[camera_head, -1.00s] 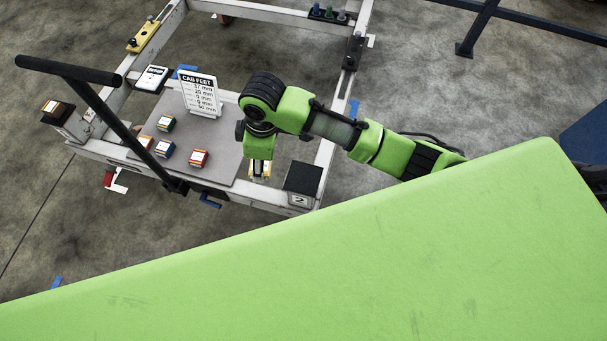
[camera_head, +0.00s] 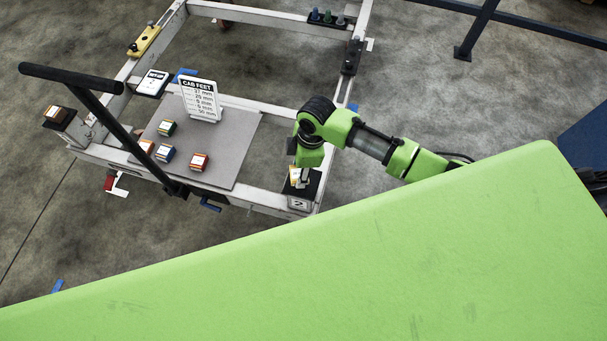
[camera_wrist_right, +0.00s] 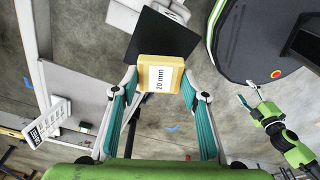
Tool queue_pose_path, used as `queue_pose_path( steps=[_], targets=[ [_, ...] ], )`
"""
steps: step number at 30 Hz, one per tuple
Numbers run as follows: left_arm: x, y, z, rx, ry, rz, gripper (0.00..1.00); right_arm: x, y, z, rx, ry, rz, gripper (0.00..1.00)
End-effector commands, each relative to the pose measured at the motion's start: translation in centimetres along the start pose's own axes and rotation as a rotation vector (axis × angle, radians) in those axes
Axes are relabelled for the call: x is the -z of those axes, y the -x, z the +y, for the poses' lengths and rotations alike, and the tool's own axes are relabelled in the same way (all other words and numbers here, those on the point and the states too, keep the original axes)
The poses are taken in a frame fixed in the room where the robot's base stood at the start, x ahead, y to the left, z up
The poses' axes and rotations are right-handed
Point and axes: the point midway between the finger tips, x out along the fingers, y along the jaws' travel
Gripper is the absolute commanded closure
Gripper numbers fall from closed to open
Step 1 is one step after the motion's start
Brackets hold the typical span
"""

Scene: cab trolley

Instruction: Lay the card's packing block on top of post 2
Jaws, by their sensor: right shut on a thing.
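My right gripper (camera_head: 302,176) is shut on a yellow block with a white "20 mm" label. The block (camera_wrist_right: 161,75) shows between the fingertips in the right wrist view. In the head view it is over the black top of post 2 (camera_head: 299,203), at the trolley's near right corner. In the wrist view the block overlaps the near edge of that black top (camera_wrist_right: 165,32); I cannot tell whether they touch. The CAB FEET card (camera_head: 201,98) stands on the grey board, its lines small. My left gripper (camera_wrist_right: 252,93) shows only in the wrist view, open and empty.
Several coloured blocks, such as a red one (camera_head: 199,162) and a blue one (camera_head: 168,152), lie on the grey board (camera_head: 233,145). A black handle bar (camera_head: 70,72) crosses the trolley's left side. Another post (camera_head: 60,120) at the left bears a block.

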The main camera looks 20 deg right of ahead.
Motion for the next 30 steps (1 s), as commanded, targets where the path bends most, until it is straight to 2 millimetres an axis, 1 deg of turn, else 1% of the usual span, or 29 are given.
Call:
queue_pose_path(
  steps=[2,5,6,9,11,23,24,25,30],
  targets=[
    [0.0,0.0,0.0,0.000,0.000,0.000,0.42,-0.4,-0.4,0.1,0.000,-0.001,0.001,0.80],
    [0.0,0.0,0.0,0.000,0.000,0.000,0.42,-1.4,-1.3,0.1,0.002,-0.002,-0.002,0.80],
    [0.0,-0.2,-0.1,0.001,0.000,0.000,0.42,-1.3,-2.1,0.1,0.002,-0.002,0.001,0.80],
    [-0.1,-0.4,-0.1,0.001,0.000,0.000,0.42,-1.5,-3.4,0.2,0.001,-0.001,0.000,0.80],
    [-0.1,-0.4,-0.1,0.001,0.001,0.000,0.42,-1.6,-3.9,0.2,0.000,-0.001,0.000,0.80],
    [-0.1,-0.6,-0.4,0.005,0.002,-0.001,0.42,-1.6,-4.4,0.2,-0.001,0.000,0.000,0.80],
    [-0.1,-0.5,-0.4,0.005,0.002,-0.001,0.42,-1.6,-4.3,0.2,-0.001,0.000,0.000,0.49],
    [-0.1,-0.5,-0.4,0.005,0.002,-0.001,0.42,-1.6,-4.3,0.2,-0.001,0.000,0.000,0.42],
    [-0.1,-0.5,-0.4,0.005,0.002,-0.001,0.42,-1.6,-4.2,0.2,-0.001,0.000,0.000,0.42]
  ],
)
